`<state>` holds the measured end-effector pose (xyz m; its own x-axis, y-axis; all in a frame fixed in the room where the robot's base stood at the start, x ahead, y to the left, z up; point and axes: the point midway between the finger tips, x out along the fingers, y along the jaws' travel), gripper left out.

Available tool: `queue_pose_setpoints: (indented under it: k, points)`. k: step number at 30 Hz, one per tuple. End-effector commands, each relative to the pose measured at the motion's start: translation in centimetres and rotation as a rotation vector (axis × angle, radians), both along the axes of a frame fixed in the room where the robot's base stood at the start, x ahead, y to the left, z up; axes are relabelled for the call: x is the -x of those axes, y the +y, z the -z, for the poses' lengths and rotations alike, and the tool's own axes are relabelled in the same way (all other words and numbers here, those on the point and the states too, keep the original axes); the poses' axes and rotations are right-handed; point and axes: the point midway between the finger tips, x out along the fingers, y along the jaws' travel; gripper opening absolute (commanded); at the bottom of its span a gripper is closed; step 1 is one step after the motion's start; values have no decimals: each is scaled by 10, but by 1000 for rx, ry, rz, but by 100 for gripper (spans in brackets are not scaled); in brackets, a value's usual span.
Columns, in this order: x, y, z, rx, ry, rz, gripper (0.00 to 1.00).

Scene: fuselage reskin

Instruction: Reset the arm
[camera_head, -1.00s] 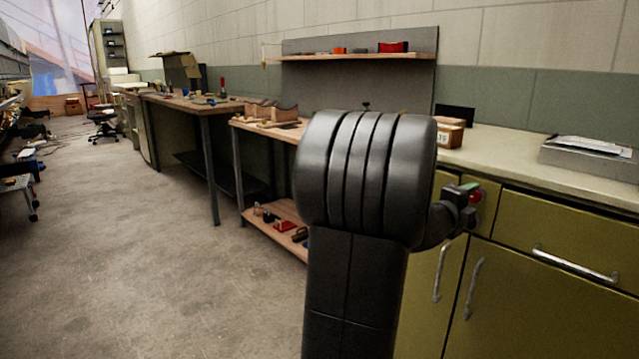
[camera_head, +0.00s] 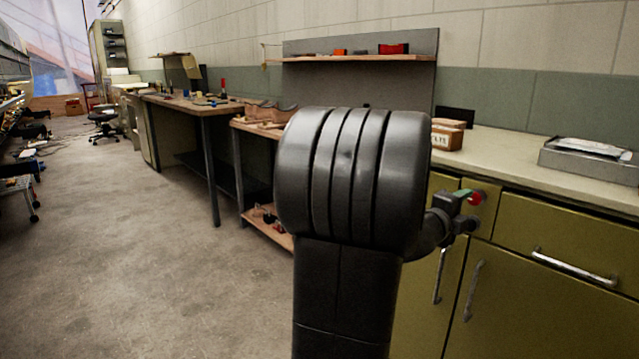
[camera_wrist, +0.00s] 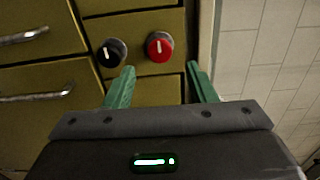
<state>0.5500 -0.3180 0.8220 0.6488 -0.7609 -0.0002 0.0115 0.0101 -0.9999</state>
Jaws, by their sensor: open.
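My gripper (camera_wrist: 160,82) shows in the wrist view with its two green fingers apart and nothing between them. Beyond the fingertips is a yellow-green cabinet front with a red knob (camera_wrist: 159,47) and a black knob (camera_wrist: 111,52). The red knob lies beyond the gap between the fingers, and I cannot tell how far off. In the head view my dark arm fills the middle and hides most of the gripper; a bit of a green finger (camera_head: 462,196) shows beside the red knob (camera_head: 477,196).
Yellow-green cabinets (camera_head: 560,240) with metal handles stand at the right under a pale counter (camera_head: 500,150). A grey tray (camera_head: 588,160) and a small box (camera_head: 447,137) sit on it. Wooden workbenches line the wall behind.

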Motion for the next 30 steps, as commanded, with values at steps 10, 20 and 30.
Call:
queue_pose_setpoints:
  k: [10, 20, 30]
  points:
    - [46, 55, -3, 1, 1, -4, 51]
    - [26, 29, 3, -1, 1, 4, 51]
    - [-19, -23, 3, 0, 0, 3, 51]
